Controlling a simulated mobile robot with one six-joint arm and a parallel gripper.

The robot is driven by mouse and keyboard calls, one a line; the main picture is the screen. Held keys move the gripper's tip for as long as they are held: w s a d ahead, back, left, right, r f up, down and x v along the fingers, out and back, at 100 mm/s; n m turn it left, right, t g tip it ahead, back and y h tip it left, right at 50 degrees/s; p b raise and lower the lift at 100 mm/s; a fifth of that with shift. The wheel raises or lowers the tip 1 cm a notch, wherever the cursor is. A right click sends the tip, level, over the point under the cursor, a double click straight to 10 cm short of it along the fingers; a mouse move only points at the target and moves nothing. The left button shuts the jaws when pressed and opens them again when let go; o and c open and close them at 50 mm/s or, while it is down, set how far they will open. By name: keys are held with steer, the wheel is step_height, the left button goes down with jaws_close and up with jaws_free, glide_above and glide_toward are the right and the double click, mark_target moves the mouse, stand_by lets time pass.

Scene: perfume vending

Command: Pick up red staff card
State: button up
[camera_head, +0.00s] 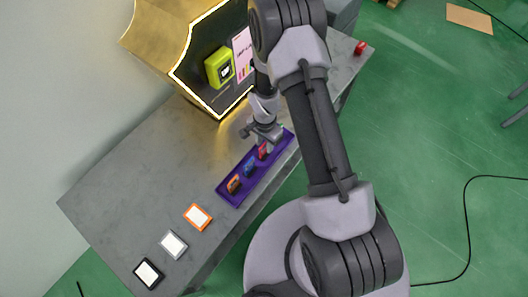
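A purple tray (233,200) lies on the grey table and holds several small upright items. A red card (263,152) stands in its upper part. A blue one (249,167) and an orange one (234,184) stand lower left of it. My gripper (265,143) points down right at the red card, with its fingers around or just beside the card's top. The fingers are small and partly hidden by the arm, so I cannot tell whether they grip it.
Orange (198,217), grey (173,244) and black (148,273) framed pads lie on the table (130,180) at lower left. A gold machine with a lit edge (185,40) and a green box (218,67) stands behind the tray. A red object (360,48) sits at the far table end.

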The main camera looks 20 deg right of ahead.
mark_target(264, 154)
steer(key=f, duration=0.1)
steer(key=f+b, duration=0.1)
steer(key=f, duration=0.1)
steer(key=f+b, duration=0.1)
steer(key=f, duration=0.1)
steer(key=shift+w+f, duration=0.15)
steer(key=shift+w, duration=0.1)
steer(key=shift+c, duration=0.6)
jaws_close()
steer(key=shift+r, duration=0.3)
